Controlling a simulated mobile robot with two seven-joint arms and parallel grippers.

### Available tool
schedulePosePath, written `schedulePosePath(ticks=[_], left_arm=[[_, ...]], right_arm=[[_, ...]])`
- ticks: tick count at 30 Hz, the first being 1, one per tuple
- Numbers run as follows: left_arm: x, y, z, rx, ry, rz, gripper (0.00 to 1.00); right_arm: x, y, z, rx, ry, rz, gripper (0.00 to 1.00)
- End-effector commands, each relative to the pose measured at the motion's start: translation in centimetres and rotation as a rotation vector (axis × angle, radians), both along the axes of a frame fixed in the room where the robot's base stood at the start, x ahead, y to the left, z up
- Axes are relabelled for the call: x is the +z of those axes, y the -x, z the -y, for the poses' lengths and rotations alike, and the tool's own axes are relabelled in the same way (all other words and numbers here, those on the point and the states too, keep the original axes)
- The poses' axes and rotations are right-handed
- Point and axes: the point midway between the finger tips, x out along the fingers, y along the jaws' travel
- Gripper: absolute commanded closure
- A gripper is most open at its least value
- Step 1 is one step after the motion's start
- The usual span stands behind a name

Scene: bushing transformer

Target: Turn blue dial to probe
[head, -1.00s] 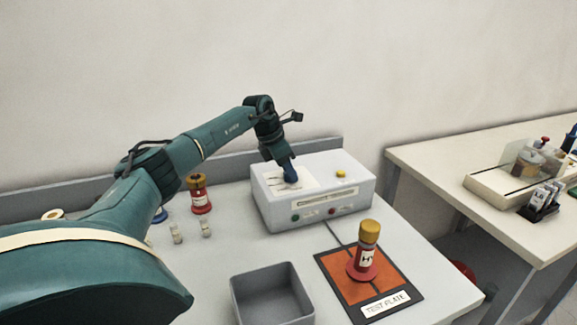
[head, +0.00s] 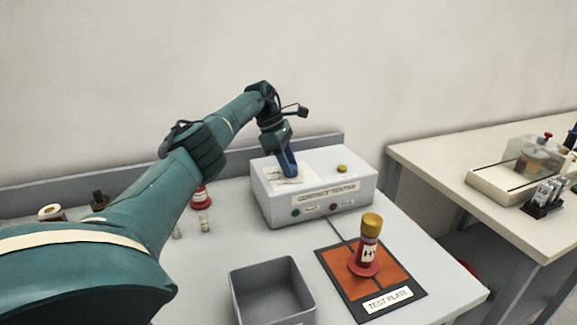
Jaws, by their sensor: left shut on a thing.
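The tester box (head: 318,210) is a light grey case with a sloped front, at the back of the table. A white dial plate (head: 301,181) lies on the left of its top. My left gripper (head: 289,172) points down onto that plate and is shut on the blue dial (head: 288,165), of which only a blue part shows between and below the fingers. The dial's markings and pointing direction are mostly hidden by the gripper and too small to read. My right gripper is not in view.
A yellow button (head: 342,168) sits on the box top. A red bushing with a yellow cap (head: 369,243) stands on the orange test plate (head: 335,262). An empty grey bin (head: 238,291) is at the front. A second table (head: 440,165) stands at right.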

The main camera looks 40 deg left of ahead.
Motion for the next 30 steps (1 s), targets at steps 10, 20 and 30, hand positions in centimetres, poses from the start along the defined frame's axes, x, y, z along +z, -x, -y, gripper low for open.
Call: schedulePosePath(ticks=[10, 20, 30], left_arm=[[0.06, -0.09, -0.01, -0.051, -0.002, 0.002, 0.88], [0.08, -0.05, -0.05, -0.066, -0.002, 0.002, 0.88], [0.07, -0.05, -0.06, -0.066, -0.001, 0.001, 0.64]], right_arm=[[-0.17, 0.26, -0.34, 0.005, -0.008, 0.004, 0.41], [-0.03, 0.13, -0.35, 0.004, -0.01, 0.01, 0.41], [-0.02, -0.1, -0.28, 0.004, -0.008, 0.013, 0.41]])
